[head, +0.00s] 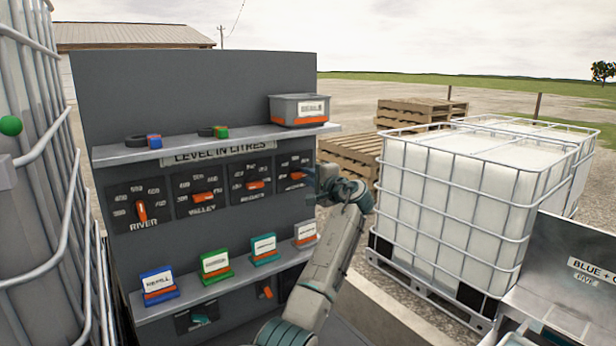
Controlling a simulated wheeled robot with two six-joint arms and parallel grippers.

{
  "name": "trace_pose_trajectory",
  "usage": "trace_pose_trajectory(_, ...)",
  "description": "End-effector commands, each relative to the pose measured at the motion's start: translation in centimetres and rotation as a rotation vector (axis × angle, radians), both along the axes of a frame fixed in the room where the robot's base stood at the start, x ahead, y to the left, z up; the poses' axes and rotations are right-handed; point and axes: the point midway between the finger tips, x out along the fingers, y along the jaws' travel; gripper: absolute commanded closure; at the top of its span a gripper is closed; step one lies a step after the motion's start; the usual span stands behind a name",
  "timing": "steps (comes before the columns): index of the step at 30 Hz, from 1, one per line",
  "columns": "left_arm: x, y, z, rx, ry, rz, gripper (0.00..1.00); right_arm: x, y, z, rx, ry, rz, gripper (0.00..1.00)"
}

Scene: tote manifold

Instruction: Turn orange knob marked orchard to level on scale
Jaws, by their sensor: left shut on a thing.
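A dark panel (200,92) carries a row of dials under a sign reading LEVEL IN LITRES. The far-left orange knob (141,211) is marked RIVER and points nearly upright. The second orange knob (204,195) is marked VALLEY and lies nearly level. The third orange knob (256,184) lies level, its label too small to read surely. The rightmost orange knob (297,176) is partly hidden by my left gripper (313,180), which is shut on it. My right gripper is out of view.
An upper shelf (190,146) holds a grey bin (298,109) and small blocks. A lower shelf (205,289) holds several coloured label stands, with more knobs below. Caged white tanks (455,190) stand right, pallets (355,155) behind. A metal cage (40,180) is close on the left.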

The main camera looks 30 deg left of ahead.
Motion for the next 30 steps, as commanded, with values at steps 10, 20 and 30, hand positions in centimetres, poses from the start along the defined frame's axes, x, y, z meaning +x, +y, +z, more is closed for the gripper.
trace_pose_trajectory(10, 0.1, -0.2, -0.4, -0.003, 0.006, -0.003, 0.82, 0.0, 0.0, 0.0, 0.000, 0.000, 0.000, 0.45)
trace_pose_trajectory(20, 0.0, -0.1, -0.2, -0.001, 0.003, 0.000, 0.65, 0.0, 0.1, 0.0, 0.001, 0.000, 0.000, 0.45)
trace_pose_trajectory(30, -1.4, -4.0, -0.7, -0.002, 0.000, -0.005, 0.65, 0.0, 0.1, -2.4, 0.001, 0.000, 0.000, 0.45)
